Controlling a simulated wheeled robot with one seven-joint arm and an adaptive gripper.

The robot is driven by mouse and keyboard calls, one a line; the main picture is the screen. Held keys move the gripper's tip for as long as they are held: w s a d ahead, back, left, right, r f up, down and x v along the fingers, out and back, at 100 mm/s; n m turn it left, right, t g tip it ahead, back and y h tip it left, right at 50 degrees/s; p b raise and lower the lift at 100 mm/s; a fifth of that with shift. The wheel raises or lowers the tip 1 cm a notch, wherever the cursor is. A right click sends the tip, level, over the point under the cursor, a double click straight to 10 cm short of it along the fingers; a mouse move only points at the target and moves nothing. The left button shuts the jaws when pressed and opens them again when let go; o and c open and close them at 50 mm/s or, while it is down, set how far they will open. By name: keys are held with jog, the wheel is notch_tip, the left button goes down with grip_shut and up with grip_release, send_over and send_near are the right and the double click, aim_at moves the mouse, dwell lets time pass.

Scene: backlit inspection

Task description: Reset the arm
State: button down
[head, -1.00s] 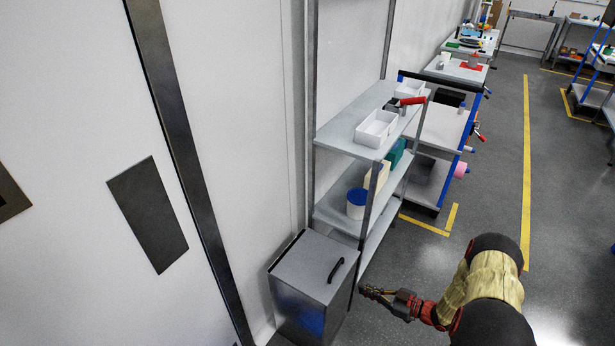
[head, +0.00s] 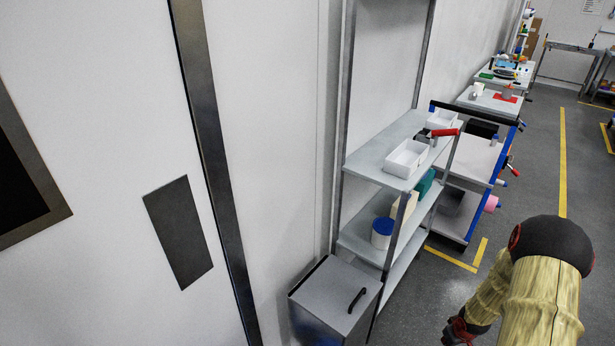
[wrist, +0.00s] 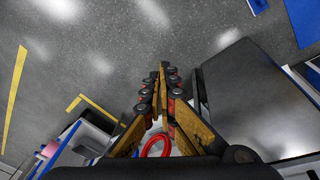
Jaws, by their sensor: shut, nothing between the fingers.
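My gripper (wrist: 162,72) points out over the grey floor in the wrist view, its two yellow and black fingers closed together at the tips with nothing between them. In the head view my arm, in a tan sleeve with black joints, is at the lower right. The fingertips are not visible there; only a red and black part near the wrist shows at the bottom edge.
A grey lidded cabinet (head: 335,293) with a black handle stands left of my arm. Behind it is a metal shelf (head: 378,158) with white bins (head: 407,158) and a blue-lidded tub (head: 382,232). A blue-framed cart (head: 473,160) stands beyond. Floor right of the yellow line (head: 562,165) looks clear.

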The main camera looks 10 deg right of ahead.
jog(key=s+a+r+m+g, duration=0.1)
jog(key=s+a+r, duration=0.15)
jog(key=r, duration=0.45)
jog(key=s+a+r+m+g, duration=0.1)
jog(key=a+r, duration=0.2)
jog(key=r, duration=0.5)
jog(key=s+a+r+m+g, duration=0.1)
jog(key=s+a+r, duration=0.15)
jog(key=r, duration=0.45)
jog(key=s+a+r+n+t+p, duration=0.1)
jog(key=s+a+r+t, duration=0.2)
jog(key=a+r, duration=0.9)
jog(key=s+a+r+t+y+p, duration=0.1)
jog(key=s+a+r, duration=0.5)
jog(key=a+r, duration=0.7)
notch_tip(320, 180, up, 5)
jog(key=shift+a+n+t+y+p, duration=0.3)
jog(key=shift+t+p, duration=0.35)
jog(key=shift+t, duration=0.55)
jog(key=shift+d, duration=0.15)
